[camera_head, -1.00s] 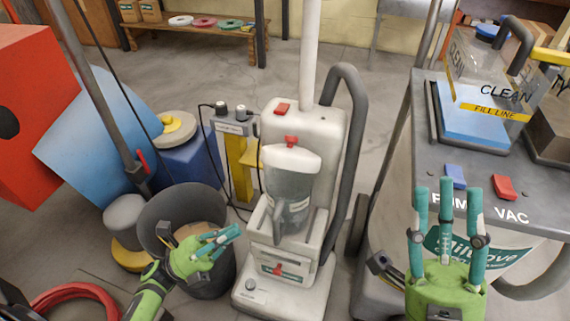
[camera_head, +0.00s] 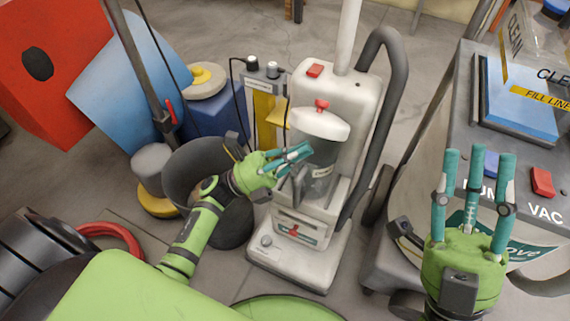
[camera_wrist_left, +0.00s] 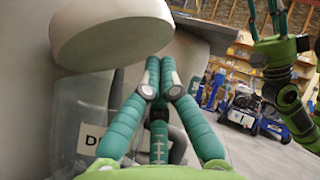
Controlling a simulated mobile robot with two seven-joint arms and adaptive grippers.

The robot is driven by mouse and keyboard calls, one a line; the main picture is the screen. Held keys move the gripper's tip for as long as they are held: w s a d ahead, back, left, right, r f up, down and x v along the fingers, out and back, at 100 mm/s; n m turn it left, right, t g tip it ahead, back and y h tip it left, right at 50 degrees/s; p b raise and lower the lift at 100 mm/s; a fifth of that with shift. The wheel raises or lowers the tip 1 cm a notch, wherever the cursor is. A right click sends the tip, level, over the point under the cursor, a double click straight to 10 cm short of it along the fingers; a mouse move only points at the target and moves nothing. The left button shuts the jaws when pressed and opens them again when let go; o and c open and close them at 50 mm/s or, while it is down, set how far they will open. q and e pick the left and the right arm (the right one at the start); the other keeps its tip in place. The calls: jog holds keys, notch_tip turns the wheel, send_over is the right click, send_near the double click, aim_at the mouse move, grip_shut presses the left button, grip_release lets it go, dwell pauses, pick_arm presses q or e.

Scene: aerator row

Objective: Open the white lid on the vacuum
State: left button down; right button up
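The upright vacuum has a white lid (camera_head: 319,124) on top of its clear canister (camera_head: 322,160), with a red knob (camera_head: 321,105) on it. The lid sits on the canister and looks closed. My left gripper (camera_head: 303,153) is at the canister's left front, just below the lid's edge. In the left wrist view the lid (camera_wrist_left: 112,30) is above and left of the left fingertips (camera_wrist_left: 159,62), which are drawn together with nothing seen between them. I cannot tell whether they touch the lid. My right gripper (camera_head: 478,155) is open and empty, fingers up, well right of the vacuum.
A grey bucket (camera_head: 190,170) stands left of the vacuum under my left arm. A grey hose (camera_head: 395,100) loops along the vacuum's right side. A grey machine (camera_head: 467,110) with blue and red switches is at the right. A blue box (camera_head: 212,112) stands behind the bucket.

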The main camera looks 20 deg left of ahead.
pick_arm(q)
jog(key=shift+w+r, duration=0.45)
jog(key=shift+r, duration=0.05)
